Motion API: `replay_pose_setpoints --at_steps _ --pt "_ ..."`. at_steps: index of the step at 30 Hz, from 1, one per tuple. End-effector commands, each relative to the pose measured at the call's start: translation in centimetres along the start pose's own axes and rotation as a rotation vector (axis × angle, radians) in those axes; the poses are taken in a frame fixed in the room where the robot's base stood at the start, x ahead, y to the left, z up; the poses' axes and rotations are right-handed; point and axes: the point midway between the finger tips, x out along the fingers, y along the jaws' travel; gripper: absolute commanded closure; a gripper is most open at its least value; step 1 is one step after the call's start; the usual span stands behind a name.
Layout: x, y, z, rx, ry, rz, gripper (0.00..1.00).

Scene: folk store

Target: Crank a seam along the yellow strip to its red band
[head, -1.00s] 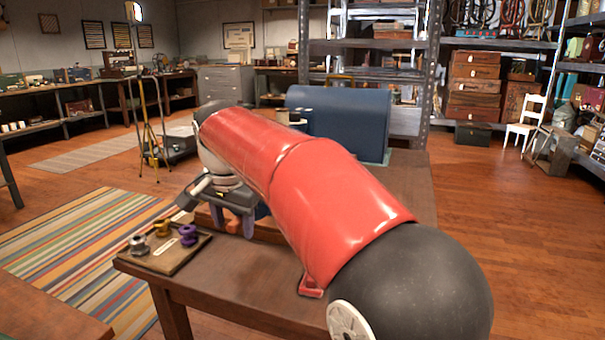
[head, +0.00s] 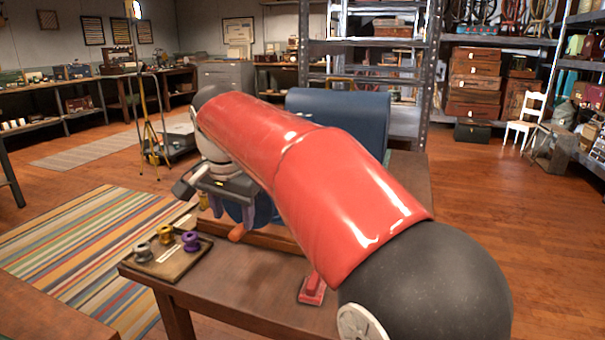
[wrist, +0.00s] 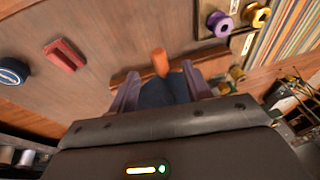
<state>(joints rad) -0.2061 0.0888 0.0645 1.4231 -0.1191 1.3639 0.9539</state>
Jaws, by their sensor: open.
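My gripper (head: 233,214) has purple fingers and is open above the table. In the wrist view its fingers (wrist: 160,88) stand apart on either side of a dark blue body (wrist: 165,95). An orange knob (wrist: 159,62) sticks out just beyond the fingertips, not gripped; in the head view the knob (head: 237,233) shows just below the gripper. The blue body stands at a wooden base (head: 282,236), and my arm hides most of it. I cannot make out the yellow strip or its red band.
A small tray (head: 160,267) with grey, yellow and purple spools (head: 190,241) lies on the table's left corner. A red block (head: 312,289) is near the front edge. A dark blue round tin (wrist: 12,70) shows in the wrist view. A big blue case (head: 340,112) stands behind.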

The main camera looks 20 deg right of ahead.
Motion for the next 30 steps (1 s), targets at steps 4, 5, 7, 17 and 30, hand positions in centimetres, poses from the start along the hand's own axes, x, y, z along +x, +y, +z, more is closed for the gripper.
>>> replay_pose_setpoints --at_steps 4,5,7,17,30 --pt "-1.3 -0.1 0.0 0.000 0.002 -0.002 0.51" --pt "-1.5 -0.1 0.0 0.000 0.002 -0.002 0.51" --pt "-2.0 -0.1 0.0 0.000 0.001 -0.002 0.51" --pt "-3.9 0.0 0.0 0.000 0.000 0.000 0.51" --pt "-3.9 0.0 0.0 0.000 0.000 0.000 0.51"
